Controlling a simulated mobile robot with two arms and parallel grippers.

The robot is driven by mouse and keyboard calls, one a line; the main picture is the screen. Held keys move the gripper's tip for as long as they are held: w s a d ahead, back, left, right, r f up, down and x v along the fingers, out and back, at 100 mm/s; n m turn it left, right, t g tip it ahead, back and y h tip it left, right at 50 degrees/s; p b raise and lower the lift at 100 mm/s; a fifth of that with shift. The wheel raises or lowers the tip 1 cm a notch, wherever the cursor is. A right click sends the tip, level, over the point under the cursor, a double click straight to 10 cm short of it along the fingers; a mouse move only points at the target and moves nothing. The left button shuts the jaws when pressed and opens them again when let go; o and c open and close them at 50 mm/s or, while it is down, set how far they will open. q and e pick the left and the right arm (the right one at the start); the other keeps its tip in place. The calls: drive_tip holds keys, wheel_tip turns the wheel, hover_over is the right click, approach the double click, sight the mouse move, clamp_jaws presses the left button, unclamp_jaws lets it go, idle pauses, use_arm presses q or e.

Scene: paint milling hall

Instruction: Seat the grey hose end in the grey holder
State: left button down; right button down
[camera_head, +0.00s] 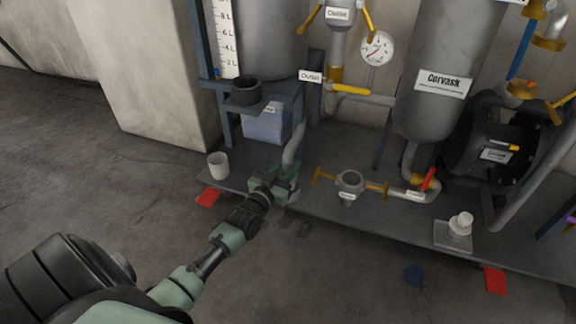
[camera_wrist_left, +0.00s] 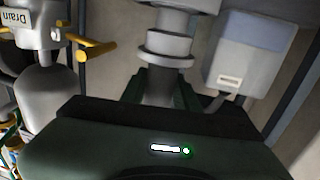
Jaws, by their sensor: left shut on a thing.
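My left gripper (camera_head: 275,180) is low over the front of the plinth, shut on the grey hose end (camera_wrist_left: 160,85). In the left wrist view the hose end is a grey tube with wider collars, between the dark green fingers. In the head view the grey hose (camera_head: 294,146) rises from the gripper toward the tank stand; the gripper hides the held part. A dark grey open cup (camera_head: 246,91) sits on the blue frame, above and left of the gripper. A light grey cup (camera_head: 218,166) stands left of the gripper. I cannot tell which cup is the holder.
A pale blue box (camera_head: 264,124) is behind the gripper. A grey fitting with yellow handles (camera_head: 350,183) stands to the right. Farther right are a white capped piece on a plate (camera_head: 458,229) and a dark pump (camera_head: 490,145). The floor in front is mostly clear.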

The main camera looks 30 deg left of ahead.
use_arm(q)
drive_tip(key=shift+f+b, duration=0.4)
drive_tip(key=shift+f, duration=0.1)
drive_tip(key=shift+f, duration=0.35)
drive_tip(key=shift+f+b, duration=0.15)
drive_tip(key=shift+b, duration=0.15)
drive_tip(key=c, duration=1)
unclamp_jaws()
drive_tip(key=shift+o, duration=0.2)
